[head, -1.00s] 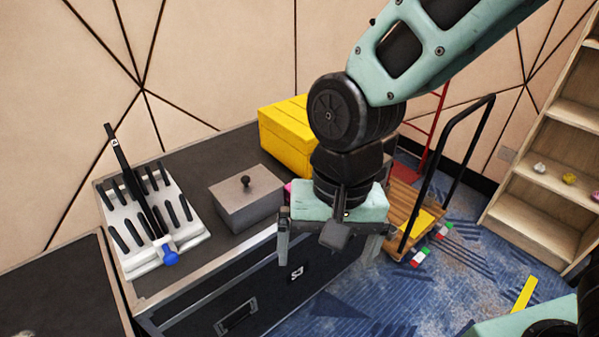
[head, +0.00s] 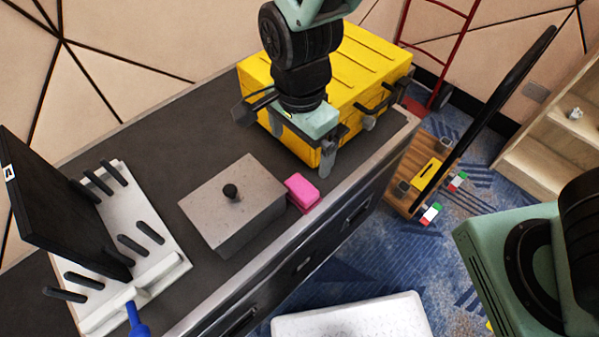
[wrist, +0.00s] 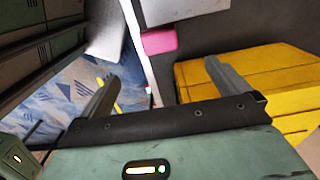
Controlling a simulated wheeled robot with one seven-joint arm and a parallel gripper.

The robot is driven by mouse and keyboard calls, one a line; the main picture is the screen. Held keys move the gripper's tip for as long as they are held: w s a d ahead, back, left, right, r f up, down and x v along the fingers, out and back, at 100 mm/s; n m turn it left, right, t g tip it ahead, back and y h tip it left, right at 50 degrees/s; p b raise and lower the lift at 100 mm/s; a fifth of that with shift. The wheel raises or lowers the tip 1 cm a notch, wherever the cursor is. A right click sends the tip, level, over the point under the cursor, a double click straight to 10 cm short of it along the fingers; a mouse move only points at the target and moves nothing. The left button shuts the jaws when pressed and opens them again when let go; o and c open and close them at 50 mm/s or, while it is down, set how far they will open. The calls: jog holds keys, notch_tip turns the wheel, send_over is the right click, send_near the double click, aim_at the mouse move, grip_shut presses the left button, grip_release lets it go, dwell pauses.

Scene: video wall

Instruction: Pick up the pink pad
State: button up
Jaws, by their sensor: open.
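The pink pad (head: 301,192) lies on the dark top of the case-like bench (head: 150,130), near its metal front edge. It is against or very close to the right side of the grey box with a black knob (head: 235,205). My gripper (head: 303,146) is open and empty, above and behind the pad, in front of the yellow case. In the wrist view the pink pad (wrist: 158,41) shows beyond the spread fingers of my gripper (wrist: 164,82), with nothing between them.
The yellow case (head: 340,85) stands close behind my gripper. A white pegged rack (head: 150,225) with a dark panel (head: 45,200) is at the left. A white surface (head: 350,318) is low in front. A wooden cart (head: 410,200) stands right of the bench.

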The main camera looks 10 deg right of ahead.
aim_at(301, 187)
notch_tip(301, 187, down, 15)
jog(key=shift+d+f+b, duration=0.1)
jog(key=shift+d+b, duration=0.05)
jog(key=shift+b, duration=1.05)
jog(key=c, duration=1)
